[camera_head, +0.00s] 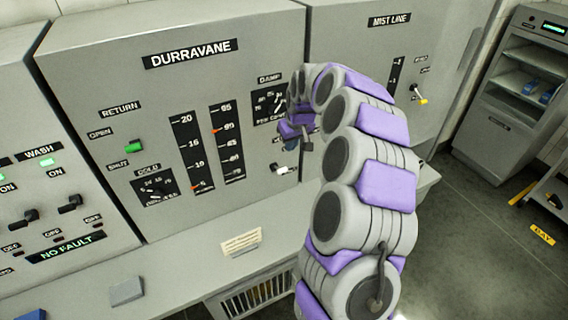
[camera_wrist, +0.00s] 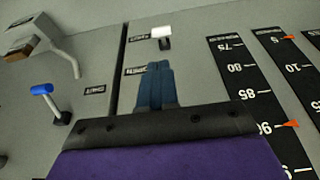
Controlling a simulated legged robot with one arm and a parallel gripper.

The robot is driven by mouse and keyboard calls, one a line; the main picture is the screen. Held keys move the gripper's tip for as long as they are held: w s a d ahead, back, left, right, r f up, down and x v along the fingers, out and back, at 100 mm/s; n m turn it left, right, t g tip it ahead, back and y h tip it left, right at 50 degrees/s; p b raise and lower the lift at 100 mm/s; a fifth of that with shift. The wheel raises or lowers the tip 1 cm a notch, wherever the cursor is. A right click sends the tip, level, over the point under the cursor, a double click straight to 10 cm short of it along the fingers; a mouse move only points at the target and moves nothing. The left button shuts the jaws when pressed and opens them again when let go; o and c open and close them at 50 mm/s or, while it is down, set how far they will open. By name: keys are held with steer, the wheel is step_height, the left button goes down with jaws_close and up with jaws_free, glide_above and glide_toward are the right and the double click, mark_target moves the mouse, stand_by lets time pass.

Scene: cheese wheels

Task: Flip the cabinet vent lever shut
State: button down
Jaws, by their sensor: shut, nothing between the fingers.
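A lever with a white handle (camera_head: 280,169) sits low on the DURRAVANE cabinet (camera_head: 90,60), near its right edge. It also shows in the wrist view as a white lever (camera_wrist: 162,32) just beyond my fingertips, beside the farther of two small labels. I cannot read these labels surely, and no vent name is visible. My gripper (camera_wrist: 156,68) is shut and empty, its blue fingers together and apart from the white handle in the picture. In the head view my gripper (camera_head: 291,145) is above the white lever, partly hidden by my arm.
A green lever (camera_head: 134,146) marked RETURN sits left of the gauges (camera_head: 227,145). A blue-tipped lever (camera_wrist: 42,90) shows across the seam. A shelf with a card (camera_head: 241,242) runs below.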

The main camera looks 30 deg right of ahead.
mark_target(283, 170)
steer(key=shift+a+f, duration=0.1)
steer(key=shift+a, duration=0.05)
steer(key=p+x, duration=0.1)
steer(key=x, duration=1.2)
steer(key=shift+w+f, duration=0.15)
steer(key=shift+f, duration=0.15)
steer(key=shift+f, duration=0.15)
steer(key=shift+s+f, duration=0.1)
steer(key=shift+s, duration=0.1)
step_height(283, 170, down, 8)
steer(key=s+t+b, duration=0.2)
steer(key=t+b, duration=0.7)
steer(key=b, duration=0.7)
steer(key=shift+s, duration=0.35)
